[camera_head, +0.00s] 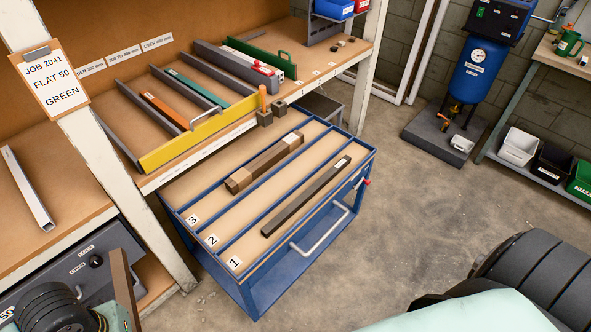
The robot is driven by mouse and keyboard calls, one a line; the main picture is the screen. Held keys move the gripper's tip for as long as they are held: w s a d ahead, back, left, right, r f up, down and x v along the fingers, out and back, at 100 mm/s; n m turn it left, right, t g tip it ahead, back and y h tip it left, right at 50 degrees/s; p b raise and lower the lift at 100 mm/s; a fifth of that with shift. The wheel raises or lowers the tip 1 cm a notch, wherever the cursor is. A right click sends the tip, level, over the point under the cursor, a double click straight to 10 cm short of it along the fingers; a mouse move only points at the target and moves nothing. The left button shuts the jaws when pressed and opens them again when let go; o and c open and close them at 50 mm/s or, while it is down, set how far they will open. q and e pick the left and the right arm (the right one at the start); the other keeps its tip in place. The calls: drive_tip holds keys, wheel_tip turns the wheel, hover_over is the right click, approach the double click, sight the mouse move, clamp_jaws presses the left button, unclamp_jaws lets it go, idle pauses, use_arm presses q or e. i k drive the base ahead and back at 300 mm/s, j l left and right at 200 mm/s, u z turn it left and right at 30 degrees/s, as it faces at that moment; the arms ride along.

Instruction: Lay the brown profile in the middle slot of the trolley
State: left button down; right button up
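The trolley (250,294) has a blue frame and three long wooden slots, marked 1, 2 and 3. A dark brown profile (300,202) with a small white tag lies in slot 1, the one nearest the handle. A thicker brown wrapped length (265,164) with a white label lies in slot 3. The middle slot (240,222), marked 2, is empty. A brown strip (122,290) stands up beside my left arm at the bottom left; its lower end is cut off, and I cannot tell what holds it. Neither gripper's fingers show.
A wooden bench with a yellow-fronted rack (184,144) of coloured profiles stands behind the trolley. A white post (130,190) and a grey machine (88,265) are at the left. A blue tank (478,72) stands at the back right. The floor right of the trolley is clear.

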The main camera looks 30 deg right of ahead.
sight(288, 179)
drive_tip(key=i+l+u, duration=0.1)
drive_tip(key=l+u, duration=0.2)
drive_tip(key=l, duration=0.9)
drive_tip(key=l+u, duration=0.3)
drive_tip(key=l, duration=0.9)
drive_tip(key=i+l+u, duration=0.15)
drive_tip(key=l, duration=0.35)
drive_tip(key=i+l+u, duration=0.1)
drive_tip(key=l, duration=0.45)
drive_tip(key=i+l+u, duration=0.15)
drive_tip(key=l, duration=0.35)
drive_tip(key=i+l, duration=0.15)
